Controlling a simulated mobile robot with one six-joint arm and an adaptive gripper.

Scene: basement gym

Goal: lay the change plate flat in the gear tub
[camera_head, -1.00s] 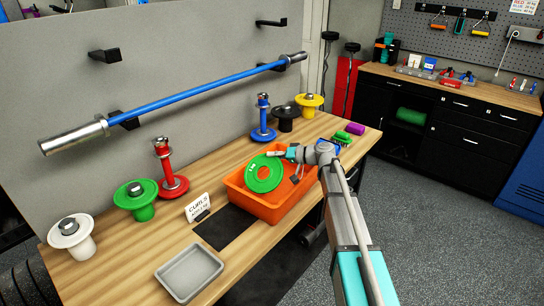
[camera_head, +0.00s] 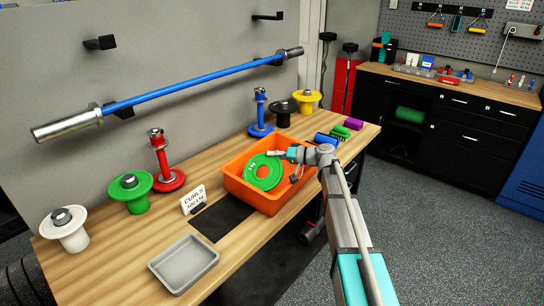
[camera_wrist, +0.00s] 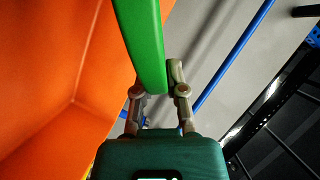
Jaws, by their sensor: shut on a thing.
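The green change plate (camera_head: 272,182) is a round disc with a centre hole, leaning at a tilt inside the orange gear tub (camera_head: 236,187). My gripper (camera_head: 277,153) is shut on the plate's upper rim, above the tub's back side. In the wrist view, the plate (camera_wrist: 143,35) shows edge-on between the fingers of my gripper (camera_wrist: 157,84), with the tub's wall (camera_wrist: 50,70) to the left. Whether the plate's lower edge touches the tub floor cannot be told.
A grey tray (camera_head: 185,264), a white sign card (camera_head: 193,199) and a black mat (camera_head: 221,217) lie left of the tub. Coloured plate posts stand along the wall, including a red one (camera_head: 167,180). A blue roll (camera_head: 326,139) is close behind my gripper.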

